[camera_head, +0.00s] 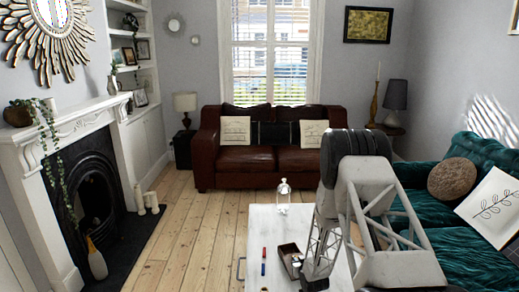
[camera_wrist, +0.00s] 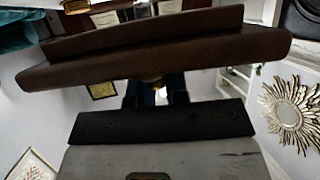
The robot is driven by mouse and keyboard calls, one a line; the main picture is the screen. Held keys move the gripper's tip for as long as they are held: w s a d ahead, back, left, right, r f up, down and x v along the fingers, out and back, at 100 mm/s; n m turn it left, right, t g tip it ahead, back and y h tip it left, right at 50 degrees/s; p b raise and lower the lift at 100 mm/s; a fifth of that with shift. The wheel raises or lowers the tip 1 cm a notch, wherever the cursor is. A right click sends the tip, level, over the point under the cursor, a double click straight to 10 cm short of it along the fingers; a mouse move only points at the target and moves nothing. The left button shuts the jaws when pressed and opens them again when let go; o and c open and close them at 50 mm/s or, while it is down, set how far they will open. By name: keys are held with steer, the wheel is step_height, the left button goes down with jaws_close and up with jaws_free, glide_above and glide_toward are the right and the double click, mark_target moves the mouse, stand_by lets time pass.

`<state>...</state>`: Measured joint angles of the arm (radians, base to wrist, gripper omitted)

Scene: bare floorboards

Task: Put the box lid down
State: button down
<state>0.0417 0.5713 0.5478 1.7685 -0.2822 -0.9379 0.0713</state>
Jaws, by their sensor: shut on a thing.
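A small dark brown box (camera_head: 291,261) sits on the white table in the head view, beside my forearm. A long dark brown slab, which looks like the box lid (camera_wrist: 150,58), spans the upper part of the wrist view, close to the camera. My gripper (camera_wrist: 155,92) shows as dark fingers just below the slab's middle, shut on it. The exact contact is dark and partly hidden. In the head view my arm hides the gripper, so I cannot tell how far the lid is from the box.
The white table (camera_head: 258,222) holds a glass bell jar (camera_head: 283,198) at the back, and a red marker (camera_head: 264,253) and blue marker (camera_head: 263,269) left of the box. Tabletop between jar and box is clear. A teal sofa (camera_head: 463,245) stands right.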

steer(key=shift+s+d+r+m+h, duration=0.1)
steer(key=shift+s+r+m+h, duration=0.4)
steer(key=shift+r+m+h, duration=0.15)
steer(key=shift+s+d+r+m+h, duration=0.1)
steer(key=shift+s+r+m+h, duration=0.4)
steer(key=shift+r+h, duration=0.25)
steer(key=shift+w, duration=0.1)
stand_by(0.6)
steer(key=shift+w+f, duration=0.1)
steer(key=shift+f, duration=0.1)
stand_by(0.9)
steer(key=shift+w+a+f+n+y, duration=0.1)
steer(key=shift+w+f+n+y, duration=0.65)
steer(key=shift+f+n+y, duration=0.3)
steer(key=shift+w+a+f+n+g+y, duration=0.1)
steer(key=shift+w+f+n+g+y, duration=0.1)
steer(key=shift+f+n+y, duration=0.3)
steer(key=shift+w+a+f+n+g+y, duration=0.1)
steer(key=shift+w+f+n+y, duration=0.15)
steer(key=shift+f+y, duration=0.45)
steer(key=shift+w, duration=0.1)
steer(key=w+f, duration=0.1)
steer(key=w, duration=1.3)
steer(key=shift+f, duration=0.15)
